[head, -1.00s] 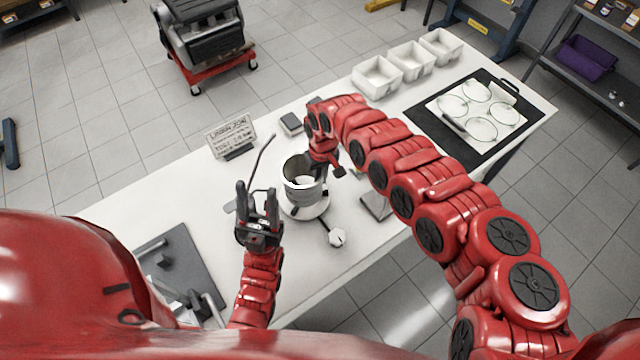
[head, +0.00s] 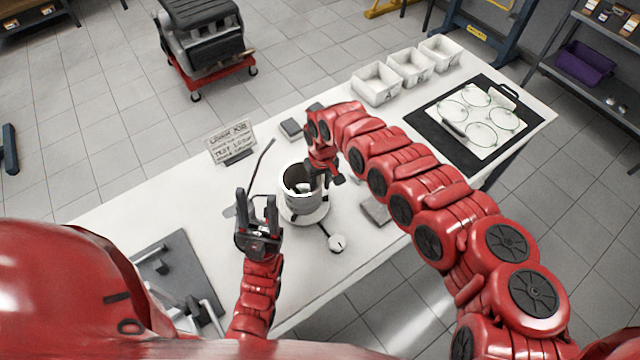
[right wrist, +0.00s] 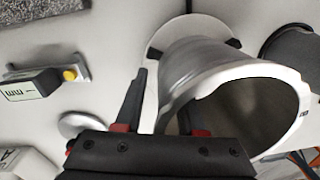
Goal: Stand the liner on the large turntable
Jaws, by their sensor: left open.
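The liner (head: 297,203) is a grey metal cylinder with an open top, upright on the round white large turntable (head: 316,219). It seems to rest there; its lower edge is partly hidden. In the right wrist view the liner (right wrist: 190,70) stands over the white disc (right wrist: 200,24), between dark pads. My right gripper (right wrist: 165,105) straddles the liner's wall, one finger outside and one in the bore. A gap shows between the outer finger and the wall, so it looks open. My left gripper (head: 257,215) is open and empty, left of the liner.
A thin dark rod stands behind my left gripper. A sign (head: 231,141) and a dark block (head: 291,129) are behind. A white-knobbed piece (head: 337,243) lies in front. White bins (head: 376,84) and a black mat with rings (head: 436,131) are right.

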